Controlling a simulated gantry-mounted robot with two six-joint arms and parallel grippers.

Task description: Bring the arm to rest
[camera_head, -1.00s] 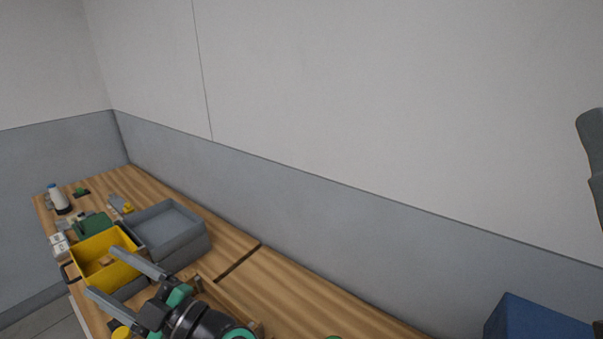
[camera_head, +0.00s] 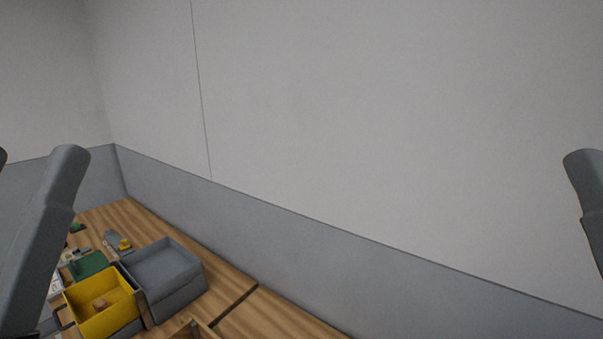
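My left gripper (camera_head: 34,155) is raised close to the camera at the left edge. One grey finger stands tall there, and only a sliver of the other shows at the picture's edge. The fingers are apart with nothing seen between them. One grey finger of my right gripper (camera_head: 588,195) shows at the right edge. The rest of it is out of view, so its opening cannot be told. Both stand clear of the wooden bench (camera_head: 275,312).
A yellow bin (camera_head: 128,315) with a small brown item inside sits beside a grey bin (camera_head: 178,302) on the bench. A green item (camera_head: 90,264) and a small yellow item (camera_head: 125,244) lie behind. The wall (camera_head: 400,120) backs the bench.

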